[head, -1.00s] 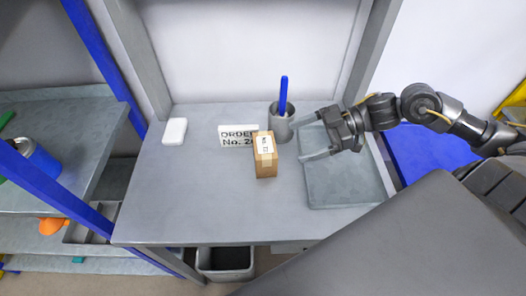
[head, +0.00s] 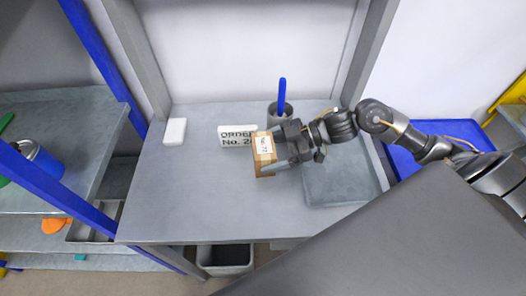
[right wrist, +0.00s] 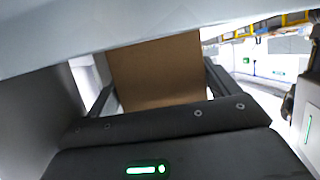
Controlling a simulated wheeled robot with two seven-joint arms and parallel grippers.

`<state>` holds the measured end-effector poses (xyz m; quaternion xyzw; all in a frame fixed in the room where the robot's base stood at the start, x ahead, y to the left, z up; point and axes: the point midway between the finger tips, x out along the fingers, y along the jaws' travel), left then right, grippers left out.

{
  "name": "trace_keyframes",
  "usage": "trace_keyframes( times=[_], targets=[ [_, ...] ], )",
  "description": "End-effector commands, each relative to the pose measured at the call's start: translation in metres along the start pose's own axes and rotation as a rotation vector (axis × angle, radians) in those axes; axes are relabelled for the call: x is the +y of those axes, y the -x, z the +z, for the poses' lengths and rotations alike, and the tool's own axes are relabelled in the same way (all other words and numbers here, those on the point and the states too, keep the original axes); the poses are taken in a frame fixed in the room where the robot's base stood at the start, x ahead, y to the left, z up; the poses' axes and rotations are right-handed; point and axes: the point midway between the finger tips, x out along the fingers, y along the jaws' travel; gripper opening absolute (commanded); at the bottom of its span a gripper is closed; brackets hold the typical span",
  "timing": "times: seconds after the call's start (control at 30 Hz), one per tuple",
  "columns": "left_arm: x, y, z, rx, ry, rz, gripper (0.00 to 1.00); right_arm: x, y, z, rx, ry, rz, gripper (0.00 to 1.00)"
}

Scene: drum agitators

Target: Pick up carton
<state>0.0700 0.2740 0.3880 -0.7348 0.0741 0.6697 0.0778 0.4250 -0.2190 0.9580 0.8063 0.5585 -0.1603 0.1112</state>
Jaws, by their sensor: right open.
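The carton (head: 263,147) is a small brown box with a white label, standing on the grey table in the head view. My right gripper (head: 273,151) is open and comes at the carton from the right, with one finger along its near side. The far finger is hard to make out there. In the right wrist view the brown face of the carton (right wrist: 158,72) fills the space between the two open fingers. I cannot tell whether the fingers touch it. My left gripper is not in view.
A white order sign (head: 236,136) stands just behind the carton. A grey cup (head: 281,112) with a blue stick is behind my gripper. A grey tray (head: 345,190) lies to the right. The table's left half (head: 190,200) is mostly clear.

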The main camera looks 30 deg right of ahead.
Motion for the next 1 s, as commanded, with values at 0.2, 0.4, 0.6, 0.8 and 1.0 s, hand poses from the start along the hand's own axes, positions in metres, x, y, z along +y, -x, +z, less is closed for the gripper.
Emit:
trace_keyframes(
  times=[0.2,0.4,0.6,0.8,1.0],
  targets=[
    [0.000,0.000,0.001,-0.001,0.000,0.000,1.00,0.000,-0.001,0.001,-0.001,0.000,0.000,0.87],
    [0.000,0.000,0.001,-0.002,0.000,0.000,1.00,0.000,-0.001,0.001,-0.001,0.000,0.000,0.62],
    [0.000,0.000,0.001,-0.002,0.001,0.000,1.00,0.000,-0.001,0.000,0.000,0.000,0.000,0.54],
    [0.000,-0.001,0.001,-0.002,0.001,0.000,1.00,0.000,0.000,-0.003,0.000,0.001,0.000,0.54],
    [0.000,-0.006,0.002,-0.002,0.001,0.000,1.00,0.000,0.008,-0.020,0.000,0.006,0.001,0.54]
  ],
)
